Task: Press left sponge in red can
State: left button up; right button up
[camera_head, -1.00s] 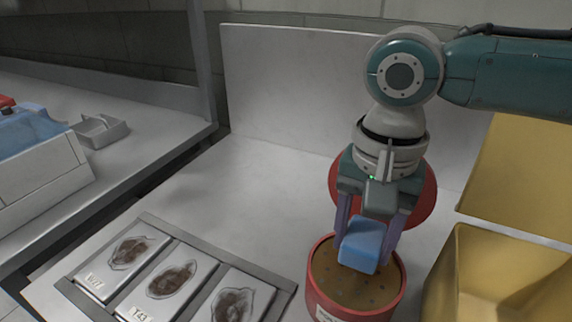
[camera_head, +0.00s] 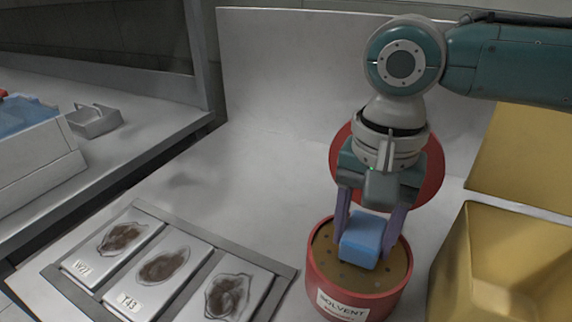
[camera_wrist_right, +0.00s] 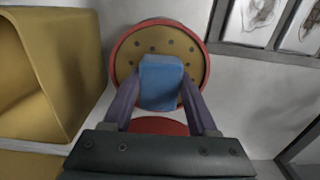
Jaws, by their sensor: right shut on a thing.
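The red can (camera_head: 350,300) is labelled SOLVENT and stands open at the lower right of the head view, with a tan perforated plate (camera_head: 329,262) inside its rim. My right gripper (camera_head: 366,238) is shut on a blue sponge (camera_head: 360,237) and holds it upright over the plate, within the can's rim. Whether the sponge's lower face touches the plate I cannot tell for certain. The right wrist view also shows the sponge (camera_wrist_right: 161,84) between the fingers, in front of the plate and the red rim (camera_wrist_right: 113,62). The left gripper is out of view.
A round red lid (camera_head: 432,172) stands behind the can. A yellow bin (camera_head: 452,262) is close on the right. A tray with three stained plates (camera_head: 163,267) lies at the left. A blue-topped box (camera_head: 32,140) and a small grey tray (camera_head: 95,120) sit on the far-left counter.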

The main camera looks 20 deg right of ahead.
aim_at(364, 232)
jog(key=shift+f, duration=0.5)
dwell(0.5)
dwell(0.6)
jog(key=shift+f+p, duration=0.1)
jog(key=shift+p, duration=0.2)
dwell(0.8)
jog(key=shift+d, duration=0.1)
dwell(0.4)
notch_tip(364, 232, up, 7)
jog(key=p, duration=0.9)
dwell(0.7)
